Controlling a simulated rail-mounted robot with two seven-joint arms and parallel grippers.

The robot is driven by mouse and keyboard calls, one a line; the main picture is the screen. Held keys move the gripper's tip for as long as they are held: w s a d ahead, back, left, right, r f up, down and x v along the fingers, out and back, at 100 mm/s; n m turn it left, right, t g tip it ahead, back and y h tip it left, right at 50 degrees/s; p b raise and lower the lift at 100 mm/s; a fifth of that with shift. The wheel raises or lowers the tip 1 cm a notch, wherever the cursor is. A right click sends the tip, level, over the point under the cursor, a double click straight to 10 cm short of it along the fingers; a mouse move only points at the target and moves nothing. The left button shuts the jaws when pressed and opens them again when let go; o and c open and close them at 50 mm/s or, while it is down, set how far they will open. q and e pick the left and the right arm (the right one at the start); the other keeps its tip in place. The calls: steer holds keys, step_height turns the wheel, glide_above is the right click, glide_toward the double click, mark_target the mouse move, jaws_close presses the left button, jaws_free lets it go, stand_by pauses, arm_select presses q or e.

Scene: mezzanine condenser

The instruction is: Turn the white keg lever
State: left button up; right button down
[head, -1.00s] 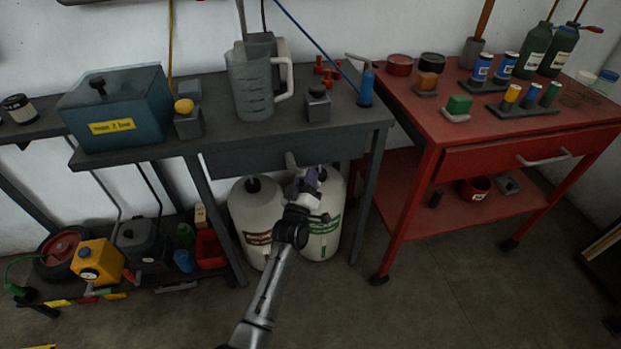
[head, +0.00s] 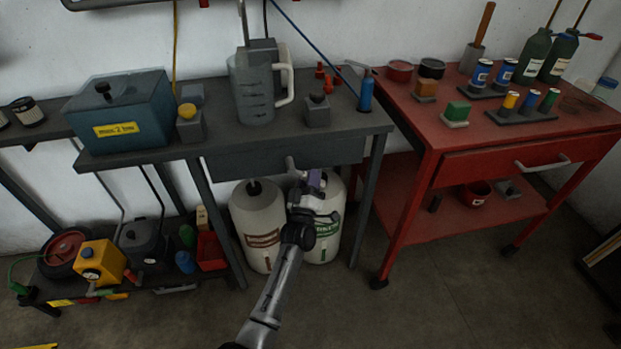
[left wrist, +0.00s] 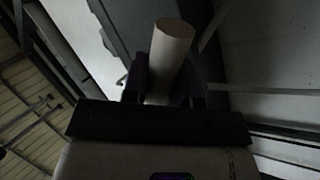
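Two white kegs stand on the floor under the grey bench: the left keg (head: 257,225) has a brown label and a dark cap, the right keg (head: 325,240) a green label. My left gripper (head: 312,183) is in front of the right keg's top and hides much of it. In the left wrist view, a pale cylindrical bar (left wrist: 170,55) stands between the dark fingers of my left gripper (left wrist: 168,85). I cannot tell whether they press on it, or whether it is the keg lever. No lever shows clearly in the head view. My right gripper is out of view.
Above the kegs are the grey bench (head: 350,130) and its drawer handle (head: 291,163), close to my gripper. The red cart (head: 405,215) stands to the right. A low shelf with a yellow box (head: 100,262) is at the left.

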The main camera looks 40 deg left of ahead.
arm_select(q)
steer(key=o, duration=0.5)
steer(key=shift+c, duration=0.2)
steer(key=shift+s+d+f+p, duration=0.2)
steer(key=shift+s+d+p, duration=0.15)
steer(key=shift+s, duration=0.15)
steer(key=p+v, duration=0.3)
steer(key=v, duration=0.9)
steer(key=shift+s+f+p, duration=0.15)
steer(key=shift+s+p, duration=0.15)
steer(key=shift+p, duration=0.05)
